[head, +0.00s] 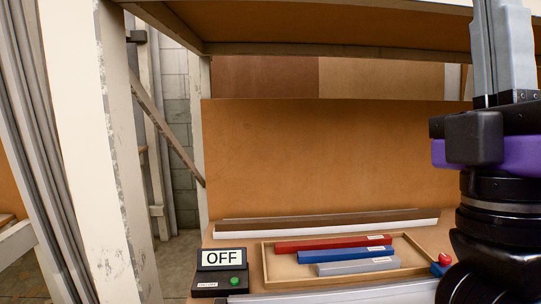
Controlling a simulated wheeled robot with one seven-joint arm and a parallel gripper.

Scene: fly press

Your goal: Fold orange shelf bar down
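I cannot pick out an orange bar for certain. A large orange-brown panel (330,150) stands upright at the back of the shelf in the head view. A long brown strip with a white front edge (330,223) lies along the panel's foot. My gripper (505,45) is at the upper right, with its grey fingers pointing up in front of the upper shelf's right end. Its fingers overlap in this view and their tips run out of the frame, so their gap cannot be judged. I see nothing held.
A shallow wooden tray (268,268) holds red (330,244), blue (345,255) and grey (357,266) bars. Left of it is a black box with an OFF sign (222,258) and green button. A red knob (444,259) is near my arm. Pale post (95,150) stands left; upper shelf (320,20) overhangs.

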